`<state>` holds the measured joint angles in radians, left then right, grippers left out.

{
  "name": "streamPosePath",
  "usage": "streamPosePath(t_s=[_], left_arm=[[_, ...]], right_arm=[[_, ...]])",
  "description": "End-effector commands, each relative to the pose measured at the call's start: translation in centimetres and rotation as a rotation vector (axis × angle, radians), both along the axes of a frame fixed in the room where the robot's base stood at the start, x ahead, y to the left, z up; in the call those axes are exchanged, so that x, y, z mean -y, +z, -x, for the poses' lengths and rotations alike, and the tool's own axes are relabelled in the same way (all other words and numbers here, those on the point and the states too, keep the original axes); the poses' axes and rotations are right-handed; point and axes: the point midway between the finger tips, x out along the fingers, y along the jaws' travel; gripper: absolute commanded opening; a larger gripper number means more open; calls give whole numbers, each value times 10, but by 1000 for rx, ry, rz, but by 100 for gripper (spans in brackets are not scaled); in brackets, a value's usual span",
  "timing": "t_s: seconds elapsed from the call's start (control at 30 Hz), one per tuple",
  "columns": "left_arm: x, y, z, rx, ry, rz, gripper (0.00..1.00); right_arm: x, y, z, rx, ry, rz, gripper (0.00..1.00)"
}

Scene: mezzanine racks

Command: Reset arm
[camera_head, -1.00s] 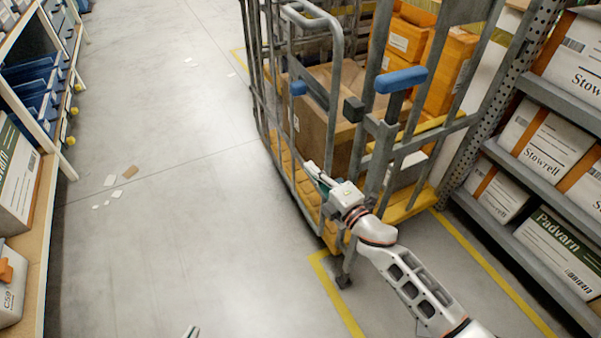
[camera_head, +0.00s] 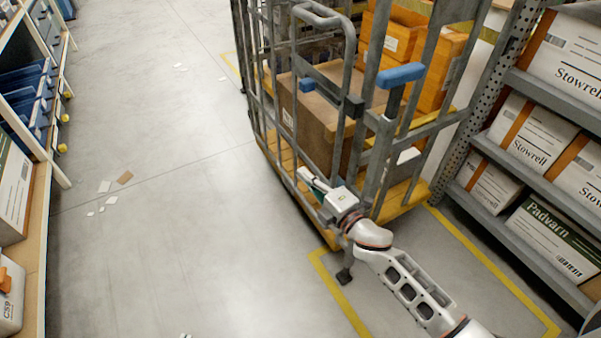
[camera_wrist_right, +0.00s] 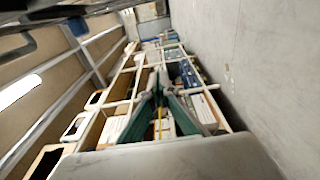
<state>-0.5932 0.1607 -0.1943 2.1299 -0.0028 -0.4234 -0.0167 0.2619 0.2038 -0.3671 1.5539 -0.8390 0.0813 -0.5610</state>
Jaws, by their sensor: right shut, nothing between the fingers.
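My right gripper (camera_head: 304,174) is in front of the near side of the roll cage (camera_head: 335,110), its fingers shut with nothing between them. In the right wrist view its green-sided fingers (camera_wrist_right: 158,88) come together, with shelving beyond them. I cannot tell from the head view whether the gripper touches the cage bars. A tiny pale sliver at the bottom edge of the head view may be my left gripper (camera_head: 185,335); its fingers are not readable.
The cage holds a brown carton (camera_head: 315,115) and orange boxes (camera_head: 400,45). A grey rack (camera_head: 545,155) with labelled cartons stands at the right. Shelving (camera_head: 45,150) lines the left. Paper scraps (camera_head: 112,188) lie on the otherwise clear aisle floor between.

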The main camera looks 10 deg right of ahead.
Motion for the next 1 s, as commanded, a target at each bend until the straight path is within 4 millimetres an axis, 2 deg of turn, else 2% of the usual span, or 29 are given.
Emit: streamPosePath(t_s=[0.1,0.3,0.5,0.73,0.87,0.97,1.0], left_arm=[[-3,1,-2,3,3,-5,0],[2,-3,0,-8,15,9,0],[2,-4,4,-15,15,11,0],[2,-4,7,-19,13,9,0],[2,10,0,3,11,10,0],[3,30,-9,30,13,16,0],[3,38,-12,38,13,20,0]], right_arm=[[18,1,22,0,-2,3,0],[38,1,50,0,-1,3,0],[48,1,62,2,-1,1,0],[49,1,65,-2,-2,-4,0],[52,2,78,-58,-32,-86,0],[57,-2,104,-168,-94,-242,0],[60,-7,119,-228,-126,-322,0]])
